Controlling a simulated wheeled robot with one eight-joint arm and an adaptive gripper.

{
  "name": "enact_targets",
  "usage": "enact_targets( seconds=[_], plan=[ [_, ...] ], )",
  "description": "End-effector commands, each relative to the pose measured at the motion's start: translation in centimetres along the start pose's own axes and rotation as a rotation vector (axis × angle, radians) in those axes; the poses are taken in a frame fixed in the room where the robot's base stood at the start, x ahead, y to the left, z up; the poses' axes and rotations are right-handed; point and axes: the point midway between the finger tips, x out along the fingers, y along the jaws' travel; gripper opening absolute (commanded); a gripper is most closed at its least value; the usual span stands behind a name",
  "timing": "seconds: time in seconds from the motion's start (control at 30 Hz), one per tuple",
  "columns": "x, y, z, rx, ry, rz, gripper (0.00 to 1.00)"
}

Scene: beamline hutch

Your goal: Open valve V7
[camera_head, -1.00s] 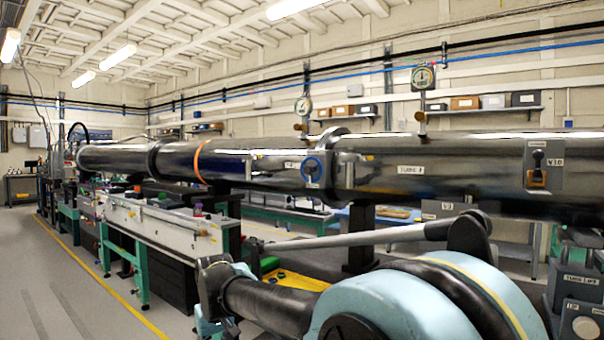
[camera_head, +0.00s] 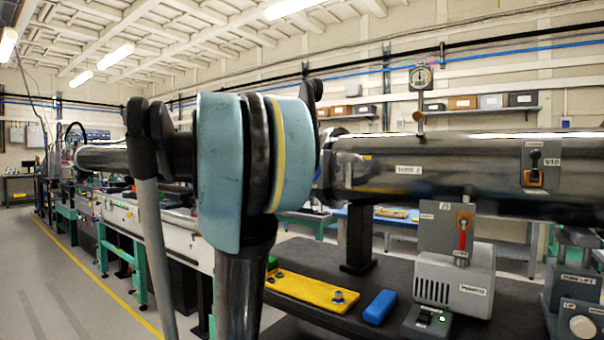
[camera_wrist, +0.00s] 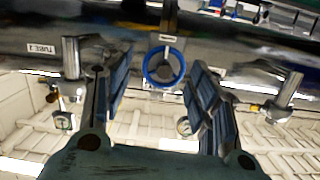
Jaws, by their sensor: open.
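A round blue handwheel (camera_wrist: 164,66) sits between the fingers of my open gripper (camera_wrist: 159,80) in the wrist view, beyond the fingertips and apparently not gripped. Its small label is unreadable, so I cannot confirm it is V7. The wrist view is upside down, with the ceiling at the bottom. In the head view my raised arm covers the part of the steel tube (camera_head: 450,160) where the handwheel was seen earlier. My gripper is not seen in the head view.
A lever valve marked V10 (camera_head: 535,165) is on the tube at right. A red lever (camera_head: 463,235) stands on a panel above a grey pump box (camera_head: 455,280). A yellow plate (camera_head: 312,292) and blue block (camera_head: 380,307) lie on the dark bench. The aisle (camera_head: 70,290) at left is clear.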

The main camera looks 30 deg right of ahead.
Motion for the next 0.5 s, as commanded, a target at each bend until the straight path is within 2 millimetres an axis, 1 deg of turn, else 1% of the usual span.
enact_targets(
  seconds=[0.03, 0.1, 0.2, 0.37, 0.5],
  plan=[
    [0.6, -0.8, -1.7, 0.030, 0.043, -0.006, 0.54],
    [1.1, -1.6, -3.4, 0.065, 0.091, -0.018, 0.54],
    [1.5, -2.3, -4.9, 0.095, 0.132, -0.030, 0.54],
    [2.2, -2.7, -5.7, 0.109, 0.150, -0.036, 0.54],
    [3.6, -2.6, -5.8, 0.108, 0.149, -0.034, 0.54]
  ],
)
